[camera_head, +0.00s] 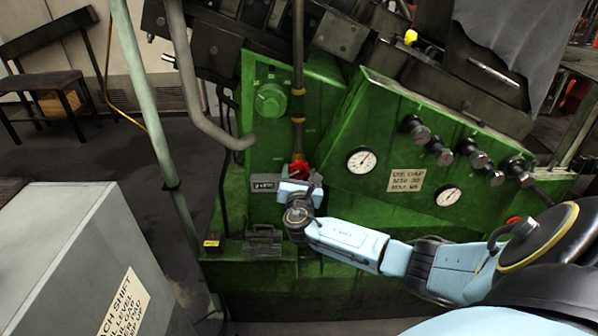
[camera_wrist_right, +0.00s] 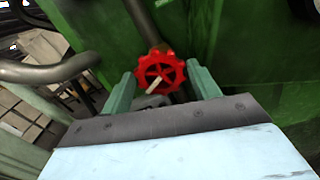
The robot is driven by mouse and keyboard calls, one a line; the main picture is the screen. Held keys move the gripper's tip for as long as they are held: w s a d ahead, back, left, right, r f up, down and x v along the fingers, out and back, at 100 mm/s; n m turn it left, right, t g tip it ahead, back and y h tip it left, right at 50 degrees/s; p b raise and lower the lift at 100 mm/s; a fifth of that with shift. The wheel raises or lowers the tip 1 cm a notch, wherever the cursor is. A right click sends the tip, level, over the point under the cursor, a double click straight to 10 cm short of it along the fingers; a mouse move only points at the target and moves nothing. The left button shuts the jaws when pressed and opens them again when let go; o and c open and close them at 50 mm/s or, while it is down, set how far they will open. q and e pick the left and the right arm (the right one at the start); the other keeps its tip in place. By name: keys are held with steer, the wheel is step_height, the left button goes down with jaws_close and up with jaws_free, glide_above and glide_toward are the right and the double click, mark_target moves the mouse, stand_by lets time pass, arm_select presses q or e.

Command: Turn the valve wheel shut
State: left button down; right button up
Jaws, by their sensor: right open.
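The red valve wheel (camera_head: 299,168) sits on the vertical pipe at the front of the green machine. In the right wrist view the red wheel (camera_wrist_right: 159,72) shows spokes and a pale bar or tag across its lower middle. My right gripper (camera_head: 298,182) is just below the wheel in the head view and partly covers it. In the wrist view the right gripper's two green fingers (camera_wrist_right: 160,84) are apart, one on each side of the wheel's lower part. I cannot tell whether they touch the rim. My left gripper is not in view.
The green machine (camera_head: 330,200) carries two white gauges (camera_head: 361,160), a row of dark knobs (camera_head: 438,150) and a green dial (camera_head: 271,99). A grey pipe (camera_head: 195,90) bends in left of the valve. A grey cabinet (camera_head: 70,240) stands at the lower left. Floor shows between them.

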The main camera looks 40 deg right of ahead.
steer(key=shift+w+d, duration=0.3)
steer(key=shift+w, duration=0.05)
steer(key=c, duration=0.7)
